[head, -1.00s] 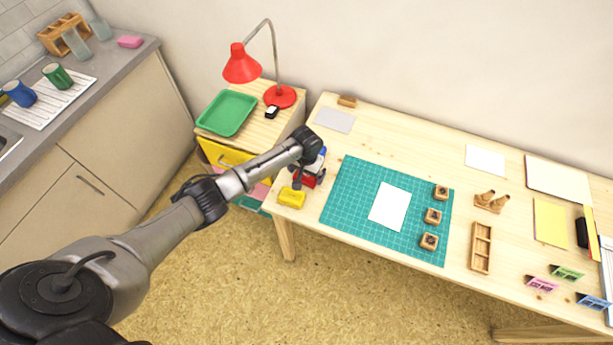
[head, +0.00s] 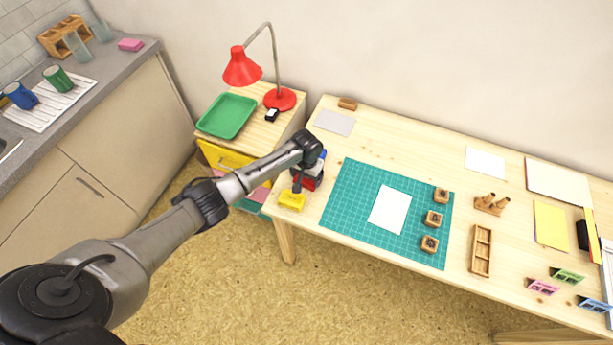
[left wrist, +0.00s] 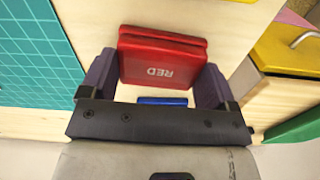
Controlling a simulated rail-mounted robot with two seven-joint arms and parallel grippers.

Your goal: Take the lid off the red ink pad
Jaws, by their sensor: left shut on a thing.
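The red ink pad (head: 309,183) is at the left end of the wooden table, partly hidden by my left gripper (head: 304,180) in the head view. In the left wrist view, its red lid (left wrist: 158,66) with the word RED lies between the two fingers of my left gripper (left wrist: 155,74), which is shut on it. A second red edge shows beyond the lid's far side; I cannot tell whether lid and base are apart. My right gripper is not in view.
The yellow ink pad (head: 291,201) sits in front of the red one, near the table's edge. A blue ink pad (left wrist: 162,101) shows on the other side. The green cutting mat (head: 345,205) lies just right; the drawer unit (head: 233,158) stands left.

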